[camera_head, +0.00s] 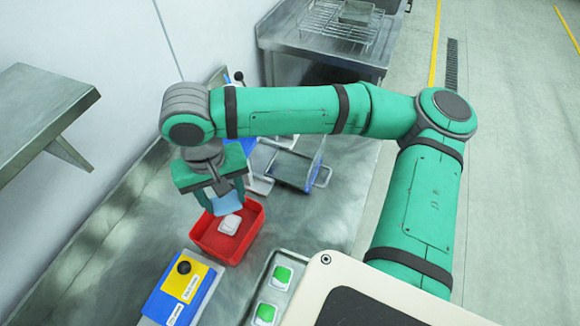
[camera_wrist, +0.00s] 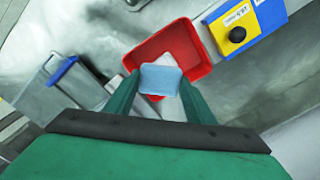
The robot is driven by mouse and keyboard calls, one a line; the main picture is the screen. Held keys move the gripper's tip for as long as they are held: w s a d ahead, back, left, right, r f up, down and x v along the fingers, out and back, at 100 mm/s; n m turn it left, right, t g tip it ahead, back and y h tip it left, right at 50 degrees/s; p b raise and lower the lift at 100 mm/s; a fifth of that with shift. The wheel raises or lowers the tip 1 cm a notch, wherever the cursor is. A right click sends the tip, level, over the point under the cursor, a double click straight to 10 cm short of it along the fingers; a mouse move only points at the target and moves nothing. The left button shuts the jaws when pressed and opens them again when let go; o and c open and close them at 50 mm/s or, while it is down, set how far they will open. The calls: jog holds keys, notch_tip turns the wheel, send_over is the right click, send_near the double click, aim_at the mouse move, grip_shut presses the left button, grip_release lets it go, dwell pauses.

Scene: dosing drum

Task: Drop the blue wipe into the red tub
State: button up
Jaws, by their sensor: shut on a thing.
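The blue wipe (camera_head: 228,204) is a pale blue folded square. It hangs between the fingers of my gripper (camera_head: 221,193), which is shut on it. In the wrist view the wipe (camera_wrist: 161,79) sits between the green fingertips of my gripper (camera_wrist: 160,84). The red tub (camera_head: 254,225) stands open on the metal bench, below the gripper. In the wrist view the red tub (camera_wrist: 187,37) lies behind the wipe. The wipe overlaps the tub in both views; the gap in height is hard to judge. A white item (camera_head: 230,225) lies inside the tub, partly hidden by the wipe in the wrist view.
A blue and yellow box with a black knob (camera_head: 184,268) stands in front of the tub. A grey tray (camera_head: 254,292) with green-topped white items is at the right front. A metal scoop-like pan (camera_head: 290,170) is behind the tub. A wall shelf (camera_head: 40,110) juts out at left.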

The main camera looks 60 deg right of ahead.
jog(key=shift+f, duration=3)
jog(key=o, duration=1)
notch_tip(320, 180, up, 11)
jog(key=shift+f, duration=0.1)
jog(key=shift+s, duration=0.15)
